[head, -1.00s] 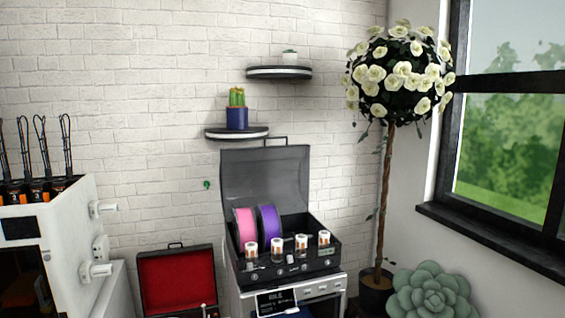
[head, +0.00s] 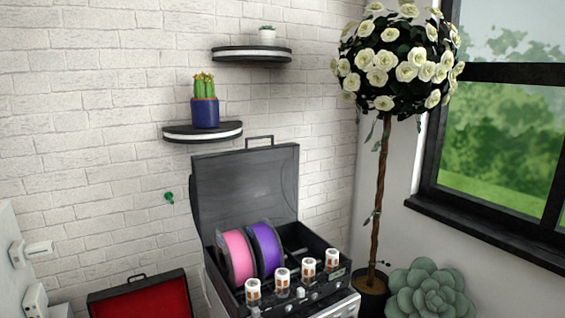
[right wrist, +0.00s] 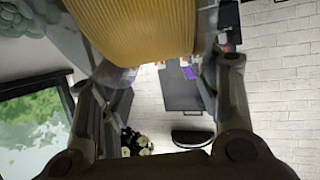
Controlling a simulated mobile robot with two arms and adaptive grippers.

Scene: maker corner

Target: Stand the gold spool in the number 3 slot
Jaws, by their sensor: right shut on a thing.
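The gold spool (right wrist: 135,22) fills the top middle of the right wrist view, seen very close. My right gripper (right wrist: 155,75) is shut on it, with one finger on each side. Neither gripper shows in the head view. The open black box with slots (head: 205,262) stands below the wall shelves in the head view, its lid raised. A pink spool (head: 236,256) and a purple spool (head: 266,248) stand upright side by side in its left part. The space to their right looks empty. Slot numbers are too small to read.
Several small white-and-orange rolls (head: 282,277) stand along the box's front edge. The raised lid (head: 246,185) is behind the spools. A red-lined case (head: 145,300) is at lower left. A potted rose tree (head: 378,190) and a succulent (head: 428,290) stand at right.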

